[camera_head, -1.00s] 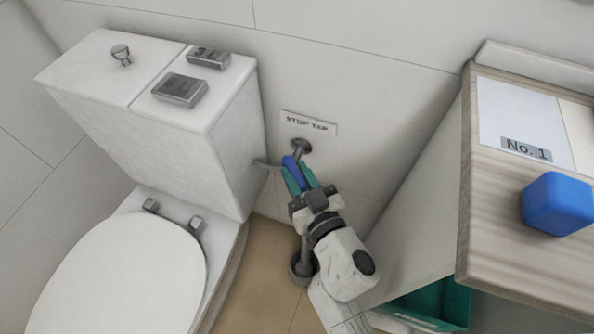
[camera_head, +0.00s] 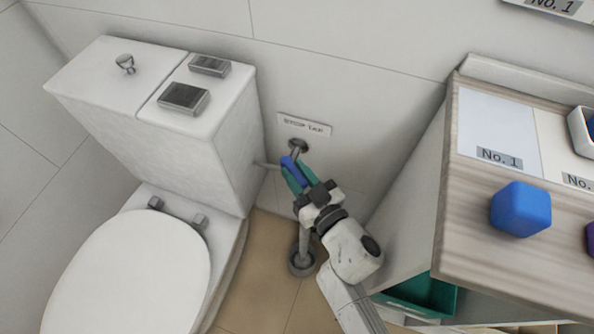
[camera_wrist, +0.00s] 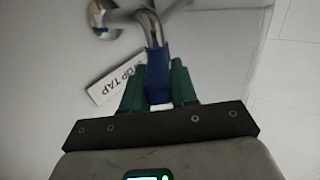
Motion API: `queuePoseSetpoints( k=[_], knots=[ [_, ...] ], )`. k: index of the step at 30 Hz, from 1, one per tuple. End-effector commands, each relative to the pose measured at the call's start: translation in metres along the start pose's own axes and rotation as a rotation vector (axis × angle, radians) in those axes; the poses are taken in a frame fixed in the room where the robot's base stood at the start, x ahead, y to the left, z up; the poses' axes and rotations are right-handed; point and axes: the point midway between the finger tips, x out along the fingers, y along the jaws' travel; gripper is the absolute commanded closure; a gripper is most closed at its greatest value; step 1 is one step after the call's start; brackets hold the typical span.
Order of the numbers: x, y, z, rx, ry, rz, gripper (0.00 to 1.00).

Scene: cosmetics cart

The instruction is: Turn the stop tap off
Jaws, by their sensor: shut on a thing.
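The stop tap's blue handle (camera_head: 292,168) is below the STOP TAP sign (camera_head: 304,125), near the metal pipe fitting (camera_head: 298,146) on the wall. My gripper (camera_head: 298,178) is at the handle, its teal fingers closed around it. In the wrist view, the blue handle (camera_wrist: 157,70) lies between the two teal fingers of my gripper (camera_wrist: 158,88), with the chrome pipe (camera_wrist: 146,22) beyond it. The fingers hide part of the handle.
A white toilet with its cistern (camera_head: 190,135) stands close on the left. On the right is a wooden-topped cabinet (camera_head: 470,240) with a blue block (camera_head: 521,208) on it. A teal bin (camera_head: 425,292) is below. Brown floor (camera_head: 262,270) lies between.

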Motion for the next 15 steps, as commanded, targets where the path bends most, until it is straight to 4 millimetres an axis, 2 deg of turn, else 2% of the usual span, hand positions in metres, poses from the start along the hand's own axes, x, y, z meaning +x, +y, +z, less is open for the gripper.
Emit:
queuePoseSetpoints(
  k=[11,12,15],
  knots=[
    [-0.0002,-0.0003,0.0016,0.0,-0.003,-0.001,1.0],
    [-0.0003,-0.0003,0.0016,0.001,-0.003,-0.001,0.69],
    [-0.0002,-0.0002,0.0013,0.0,-0.002,-0.001,0.59]
  ],
)
